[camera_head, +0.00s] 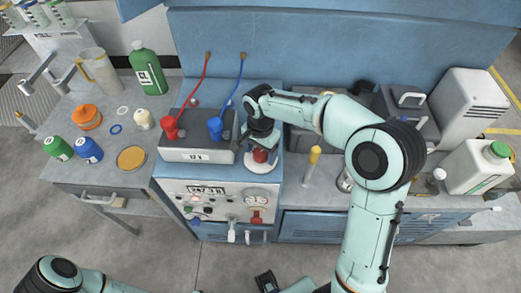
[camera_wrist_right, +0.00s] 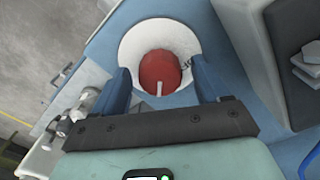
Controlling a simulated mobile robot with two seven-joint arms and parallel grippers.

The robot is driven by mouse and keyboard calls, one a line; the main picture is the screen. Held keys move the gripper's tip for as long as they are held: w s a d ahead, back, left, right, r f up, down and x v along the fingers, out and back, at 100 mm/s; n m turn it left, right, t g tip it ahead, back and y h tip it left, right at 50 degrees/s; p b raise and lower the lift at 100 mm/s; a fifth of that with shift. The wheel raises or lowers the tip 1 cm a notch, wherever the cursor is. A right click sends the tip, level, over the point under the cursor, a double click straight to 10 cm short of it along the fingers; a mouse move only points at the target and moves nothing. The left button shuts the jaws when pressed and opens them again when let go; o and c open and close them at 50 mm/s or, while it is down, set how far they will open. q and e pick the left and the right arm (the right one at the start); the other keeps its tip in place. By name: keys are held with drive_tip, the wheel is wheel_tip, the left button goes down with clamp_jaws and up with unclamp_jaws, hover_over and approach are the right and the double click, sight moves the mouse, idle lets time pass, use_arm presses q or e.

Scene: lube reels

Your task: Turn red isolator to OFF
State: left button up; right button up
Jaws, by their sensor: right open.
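The red isolator knob (camera_head: 261,156) sits on a white round plate (camera_head: 262,167) on the blue bench top, beside the grey 12 V battery. In the right wrist view the knob (camera_wrist_right: 160,70) shows a white mark on its side facing my gripper. My right gripper (camera_head: 260,143) is at the knob, partly hiding it. In the right wrist view its two blue fingers (camera_wrist_right: 161,78) are open, one on each side of the knob, with gaps showing. The position labels cannot be read.
The battery (camera_head: 195,154) with red (camera_head: 170,128) and blue (camera_head: 215,128) clamps and cables stands just left. A yellow-topped tool (camera_head: 312,160) stands to the right. A front panel (camera_head: 225,201) with gauges and switches is below. Bottles and tubs fill the left bench.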

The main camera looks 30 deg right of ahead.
drive_tip(key=c, duration=1)
drive_tip(key=shift+c, duration=0.2)
use_arm(q)
drive_tip(key=shift+r, duration=0.1)
use_arm(e)
drive_tip(key=shift+n, duration=0.5)
drive_tip(key=n, duration=0.3)
drive_tip(key=shift+n+p, duration=0.35)
drive_tip(key=shift+n, duration=0.05)
drive_tip(key=n, duration=0.4)
drive_tip(key=shift+r+n+p, duration=0.1)
drive_tip(key=shift+n+p, duration=0.2)
drive_tip(key=shift+p, duration=0.05)
drive_tip(key=n, duration=0.4)
drive_tip(key=shift+p, duration=0.4)
use_arm(q)
drive_tip(key=shift+w+r+p, duration=0.15)
drive_tip(key=shift+w+r, duration=0.35)
drive_tip(key=shift+r, duration=0.35)
drive_tip(key=shift+w+r+p, duration=0.15)
drive_tip(key=shift+w+r, duration=0.35)
drive_tip(key=shift+r, duration=0.3)
use_arm(e)
drive_tip(key=shift+d+n, duration=0.1)
drive_tip(key=shift+n, duration=2.4)
drive_tip(key=o, duration=1)
